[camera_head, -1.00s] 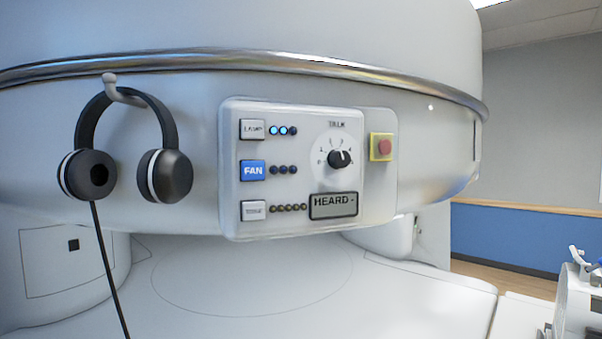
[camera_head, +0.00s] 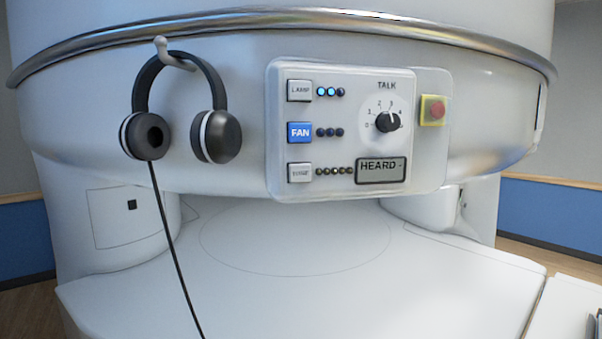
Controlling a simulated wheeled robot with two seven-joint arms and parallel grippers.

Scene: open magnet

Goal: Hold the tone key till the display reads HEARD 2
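The control panel (camera_head: 345,75) is on the front of the white magnet housing. The tone key (camera_head: 300,173) is a pale grey square at the panel's lower left; its small label is blurred. The display (camera_head: 381,170) at the lower right reads "HEARD" followed by a dash. Neither of my grippers shows in the view, and nothing touches the panel.
Above the tone key are a blue FAN key (camera_head: 300,132) and a grey LAMP key (camera_head: 299,91) with two blue lights lit. A TALK knob (camera_head: 387,122) and a red button on yellow (camera_head: 433,110) are to the right. Headphones (camera_head: 221,136) hang at left, their cable dangling. A white table (camera_head: 300,290) lies below.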

